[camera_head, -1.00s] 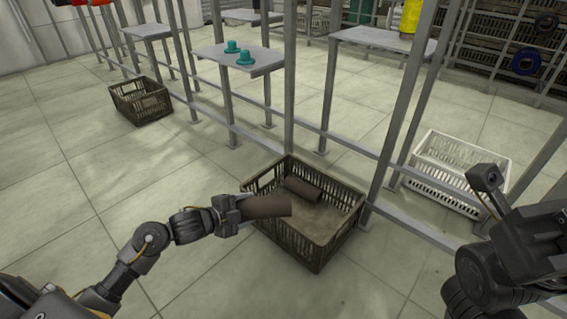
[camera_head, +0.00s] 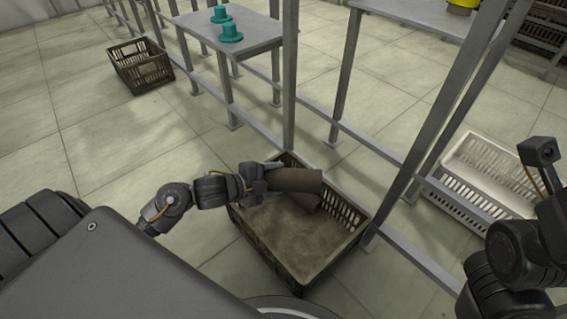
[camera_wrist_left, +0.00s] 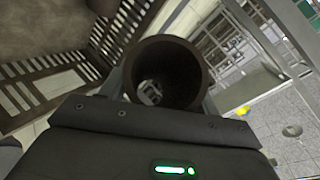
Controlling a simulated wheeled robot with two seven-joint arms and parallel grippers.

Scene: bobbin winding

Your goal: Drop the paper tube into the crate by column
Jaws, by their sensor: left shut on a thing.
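My left gripper (camera_head: 272,180) is shut on a brown paper tube (camera_head: 298,180) and holds it above the back part of the dark brown crate (camera_head: 290,272) by the grey column (camera_head: 290,75). In the left wrist view, the tube (camera_wrist_left: 166,75) is between the fingers with its hollow end toward the camera. The crate's slatted wall (camera_wrist_left: 50,75) is beside it.
A white crate (camera_head: 478,185) stands on the right behind the frame rails. Another dark crate (camera_head: 140,66) is at the far left. The floor left of the near crate is mostly clear.

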